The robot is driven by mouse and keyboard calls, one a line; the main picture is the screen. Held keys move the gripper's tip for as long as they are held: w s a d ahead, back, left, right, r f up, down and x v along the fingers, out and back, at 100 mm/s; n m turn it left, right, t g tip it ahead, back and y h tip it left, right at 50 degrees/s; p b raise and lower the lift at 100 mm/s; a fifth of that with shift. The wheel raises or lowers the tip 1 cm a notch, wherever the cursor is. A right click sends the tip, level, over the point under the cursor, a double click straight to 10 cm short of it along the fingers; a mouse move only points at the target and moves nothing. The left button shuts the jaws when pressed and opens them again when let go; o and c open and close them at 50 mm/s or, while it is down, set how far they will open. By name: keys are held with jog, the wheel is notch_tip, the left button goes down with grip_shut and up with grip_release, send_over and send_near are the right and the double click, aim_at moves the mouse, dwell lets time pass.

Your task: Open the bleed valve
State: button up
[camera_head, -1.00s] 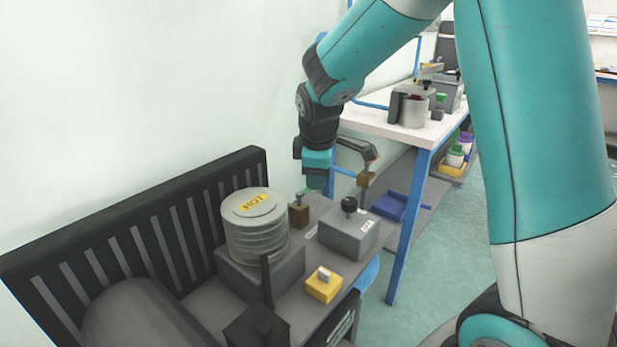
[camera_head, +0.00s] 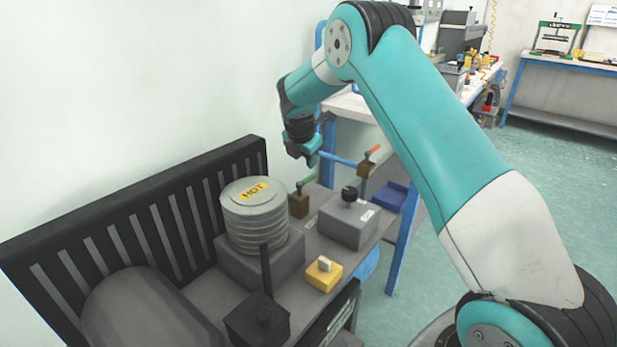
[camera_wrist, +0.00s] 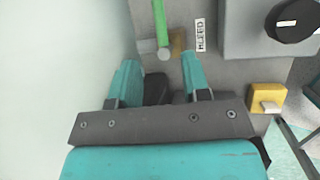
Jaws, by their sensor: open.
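The bleed valve (camera_head: 299,204) is a small brown block with a metal stem and a green lever (camera_head: 306,181), beside the grey box. In the wrist view the green lever (camera_wrist: 160,18) runs up from a round metal stem end (camera_wrist: 164,54), next to a label (camera_wrist: 200,35) reading BLEED. My gripper (camera_head: 312,158) hangs above and behind the valve, tilted. In the wrist view my gripper (camera_wrist: 160,63) is open, its teal fingers apart with nothing held. The stem end shows between and just beyond the fingertips; I cannot tell the height gap.
A grey box (camera_head: 347,225) with a black knob stands right of the valve. A canister marked HOT (camera_head: 254,215) stands to the left. A second valve with an orange lever (camera_head: 371,154) is behind. A yellow block (camera_head: 323,277) sits in front. The wall is close on the left.

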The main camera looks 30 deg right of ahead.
aim_at(309, 177)
jog(key=x, duration=0.9)
jog(key=shift+f, duration=0.15)
grip_shut()
